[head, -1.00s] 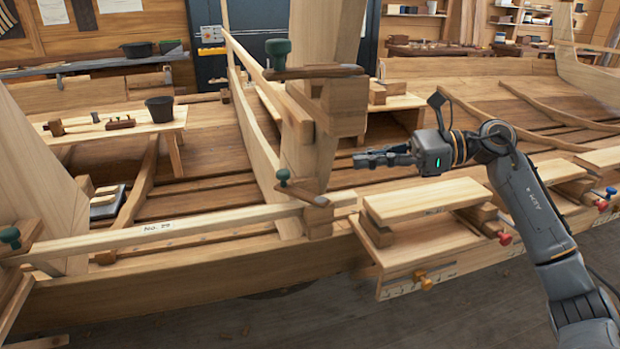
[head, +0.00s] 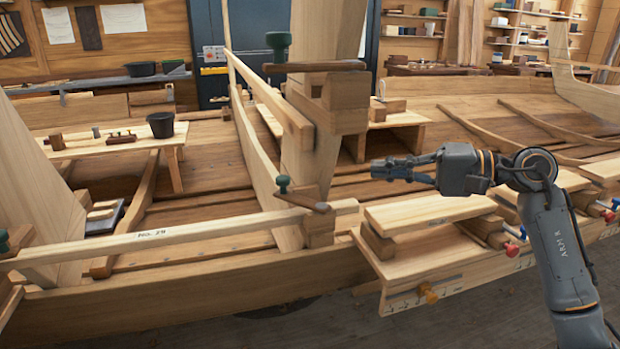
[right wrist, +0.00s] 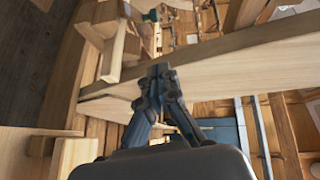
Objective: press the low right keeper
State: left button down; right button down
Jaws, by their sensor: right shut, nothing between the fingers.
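The low right keeper (head: 302,198) is a dark wooden bar with a green knob (head: 283,184). It lies at the right end of the pale batten marked "No. 29" (head: 150,238), at the foot of the upright post. My right gripper (head: 373,170) is shut and empty. In the head view it is right of this keeper and a little higher, apart from it, pointing left. In the right wrist view its fingers (right wrist: 160,72) come together in front of a pale plank. A green knob (right wrist: 153,15) shows beyond, but I cannot tell whose. My left gripper is out of view.
A higher keeper (head: 315,66) with a green knob tops the post (head: 311,150). Another green knob (head: 3,240) is at the left edge. A board on blocks (head: 428,212) with coloured clamps lies below my right arm. A bench (head: 100,148) holds a dark bucket.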

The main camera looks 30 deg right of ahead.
aim_at(330, 165)
jog(key=p+x, duration=0.2)
jog(key=x, duration=0.1)
jog(key=p+x, duration=0.2)
jog(key=x, duration=0.1)
jog(key=p+x, duration=0.2)
jog(key=x, duration=0.2)
jog(key=shift+r, duration=0.3)
jog(key=a+p, duration=0.1)
jog(key=a+f+p, duration=0.1)
jog(key=a, duration=0.1)
jog(key=shift+w+a, duration=0.1)
jog(key=shift+a+f+p, duration=0.2)
jog(key=shift+a+p, duration=0.15)
jog(key=shift+a, duration=0.05)
